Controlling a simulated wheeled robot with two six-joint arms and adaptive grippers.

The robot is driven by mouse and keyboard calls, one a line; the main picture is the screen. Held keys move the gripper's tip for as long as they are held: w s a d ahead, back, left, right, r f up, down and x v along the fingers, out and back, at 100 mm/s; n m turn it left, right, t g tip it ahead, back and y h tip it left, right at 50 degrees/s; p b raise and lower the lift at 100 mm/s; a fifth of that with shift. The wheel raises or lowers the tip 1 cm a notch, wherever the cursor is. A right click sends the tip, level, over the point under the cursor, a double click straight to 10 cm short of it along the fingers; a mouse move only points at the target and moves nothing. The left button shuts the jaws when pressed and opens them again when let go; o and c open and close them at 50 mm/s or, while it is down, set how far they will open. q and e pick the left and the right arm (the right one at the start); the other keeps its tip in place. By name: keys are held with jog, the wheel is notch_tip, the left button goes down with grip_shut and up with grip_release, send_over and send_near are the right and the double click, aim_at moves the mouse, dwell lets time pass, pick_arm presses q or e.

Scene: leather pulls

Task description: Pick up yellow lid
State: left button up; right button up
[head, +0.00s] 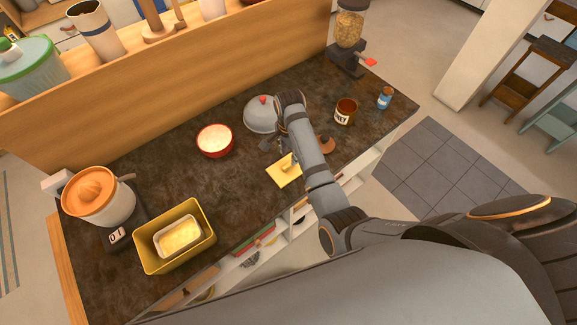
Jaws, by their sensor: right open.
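The yellow lid (281,176) lies flat on the dark countertop, near its front edge. It is a small rectangular plate with a raised handle on top. My right arm reaches over the counter from the lower right, and my right gripper (270,146) hangs just behind the lid. The gripper is open, and its fingers are small and partly hidden by my arm. It looks apart from the lid, though the exact gap is hard to tell. My left gripper is out of view.
A red bowl (215,141) and a grey dome (259,117) stand behind the lid. A honey jar (345,112), blue can (384,98) and dispenser (349,32) are to the right.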

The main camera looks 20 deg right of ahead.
aim_at(288, 164)
jog(key=shift+f, duration=0.3)
notch_tip(288, 164, down, 5)
jog(key=shift+a+r+p, duration=0.1)
jog(key=shift+r+p, duration=0.05)
jog(key=shift+p, duration=0.95)
jog(key=shift+f, duration=0.25)
grip_shut()
